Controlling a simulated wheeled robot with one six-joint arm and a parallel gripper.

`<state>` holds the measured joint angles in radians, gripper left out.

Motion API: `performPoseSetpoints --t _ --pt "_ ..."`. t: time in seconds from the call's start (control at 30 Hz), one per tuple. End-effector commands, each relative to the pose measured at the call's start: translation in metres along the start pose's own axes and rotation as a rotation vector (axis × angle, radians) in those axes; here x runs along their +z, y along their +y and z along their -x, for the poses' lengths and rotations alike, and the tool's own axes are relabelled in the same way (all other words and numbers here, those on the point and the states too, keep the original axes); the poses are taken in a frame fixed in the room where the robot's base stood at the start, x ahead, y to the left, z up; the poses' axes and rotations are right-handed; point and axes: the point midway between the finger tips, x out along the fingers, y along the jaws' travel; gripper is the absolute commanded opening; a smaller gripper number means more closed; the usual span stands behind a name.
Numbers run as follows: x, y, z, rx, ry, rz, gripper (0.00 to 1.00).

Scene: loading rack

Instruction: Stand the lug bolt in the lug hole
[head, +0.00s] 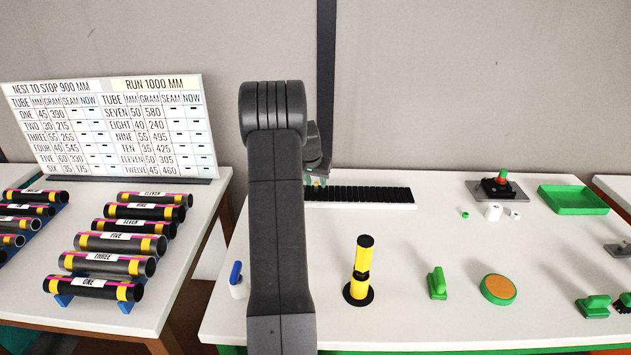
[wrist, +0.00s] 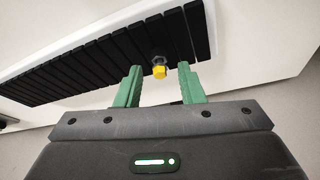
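A small bolt-like piece with a yellow end (wrist: 160,72) and a grey metal part shows in the wrist view, by the edge of a black slatted strip. I take it for the lug bolt, but cannot be sure. My gripper (wrist: 160,86) has two green fingers, spread apart with clear gaps on both sides of the yellow end. It is open and holds nothing. In the head view a small yellow spot (head: 317,183) shows beside my arm at the strip's left end, and my arm hides most of the gripper. I cannot make out the lug hole.
The black slatted strip (head: 365,194) lies along the back of the white table. A black-and-yellow post (head: 362,262), a green block (head: 437,283), an orange-topped disc (head: 498,289) and a green tray (head: 572,200) stand to the right. Labelled tubes (head: 107,263) lie on the left table.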

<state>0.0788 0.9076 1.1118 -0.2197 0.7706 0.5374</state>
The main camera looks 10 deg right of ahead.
Motion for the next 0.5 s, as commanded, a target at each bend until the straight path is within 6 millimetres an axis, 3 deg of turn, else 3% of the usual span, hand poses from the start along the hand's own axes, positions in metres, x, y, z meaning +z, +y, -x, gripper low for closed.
performPoseSetpoints --t 0.33,0.5 --pt "0.000 0.000 0.002 0.000 0.001 0.000 0.38" --pt "0.000 0.000 0.020 -0.001 0.002 0.000 0.38"
